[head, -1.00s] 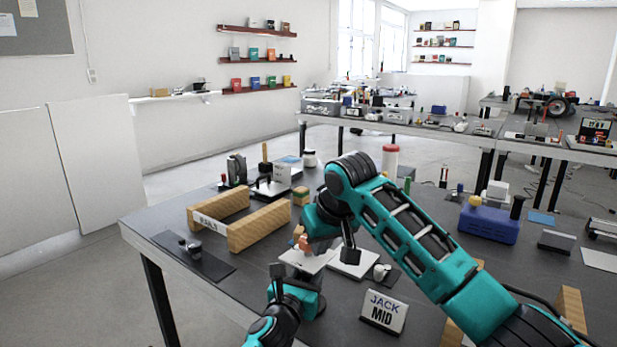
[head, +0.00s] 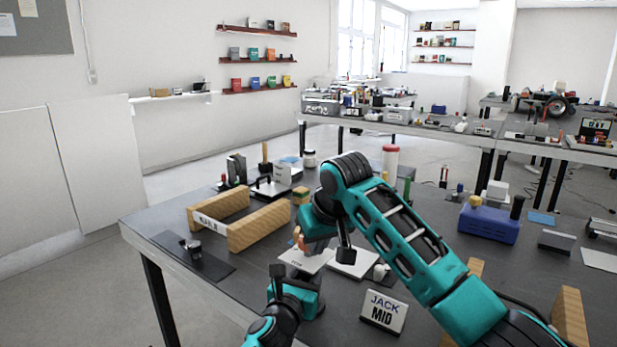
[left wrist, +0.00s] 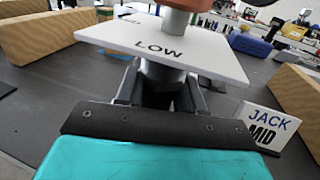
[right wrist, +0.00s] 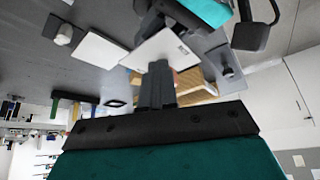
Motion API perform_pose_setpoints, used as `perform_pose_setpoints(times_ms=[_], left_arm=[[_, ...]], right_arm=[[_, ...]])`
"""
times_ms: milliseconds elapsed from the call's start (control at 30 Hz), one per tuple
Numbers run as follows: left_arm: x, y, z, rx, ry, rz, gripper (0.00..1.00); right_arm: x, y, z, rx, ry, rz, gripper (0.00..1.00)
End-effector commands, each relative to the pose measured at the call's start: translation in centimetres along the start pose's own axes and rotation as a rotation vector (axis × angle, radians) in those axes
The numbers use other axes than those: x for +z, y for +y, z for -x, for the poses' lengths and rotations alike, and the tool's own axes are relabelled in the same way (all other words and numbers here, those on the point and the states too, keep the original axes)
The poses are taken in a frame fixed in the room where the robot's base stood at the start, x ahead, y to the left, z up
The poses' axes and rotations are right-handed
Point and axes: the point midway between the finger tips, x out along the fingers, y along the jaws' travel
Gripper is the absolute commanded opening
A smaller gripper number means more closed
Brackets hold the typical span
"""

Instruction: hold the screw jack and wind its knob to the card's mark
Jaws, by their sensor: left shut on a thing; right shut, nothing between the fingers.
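The screw jack's white plate (head: 306,261) sits at the table's front. It reads LOW in the left wrist view (left wrist: 200,47). A grey cylinder (left wrist: 162,76) is under the plate, and an orange-brown knob (left wrist: 180,18) is above it. My left gripper (head: 290,280) is shut on the cylinder below the plate; its fingers also show in the left wrist view (left wrist: 160,95). My right gripper (head: 303,238) is shut, with nothing between its fingers, close to the knob. Whether it touches the knob is unclear. The card (head: 384,311) reads JACK MID and stands to the right.
A second white plate (head: 352,262) and a small metal piece (head: 381,272) lie right of the jack. Wooden rails (head: 260,226) stand to the left, and more wooden blocks (head: 569,310) to the right. A blue box (head: 489,221) stands farther back.

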Motion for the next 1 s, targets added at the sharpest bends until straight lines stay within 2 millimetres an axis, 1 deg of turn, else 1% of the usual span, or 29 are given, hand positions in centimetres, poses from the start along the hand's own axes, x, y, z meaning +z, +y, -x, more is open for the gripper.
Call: perform_pose_setpoints(times_ms=[33, 267, 600, 667, 1000], left_arm=[[-0.1, -0.3, 0.0, -0.005, 0.000, -0.003, 0.00], [-0.1, -0.3, 0.0, -0.006, 0.000, -0.003, 0.00], [-0.1, -0.3, 0.0, -0.005, 0.001, -0.001, 0.00], [-0.1, -0.2, 0.0, -0.004, 0.001, 0.000, 0.00], [-0.1, -0.1, 0.0, -0.002, 0.001, 0.000, 0.00]], right_arm=[[-0.1, -0.2, 0.0, -0.004, 0.005, 0.002, 0.00], [-0.1, -0.2, 0.1, -0.003, 0.006, 0.003, 0.00], [0.5, -0.1, 0.6, -0.002, 0.005, 0.002, 0.00], [0.3, -0.1, 0.9, -0.001, 0.005, 0.002, 0.00], [-1.6, -0.1, 4.5, -0.002, 0.004, 0.001, 0.00]])
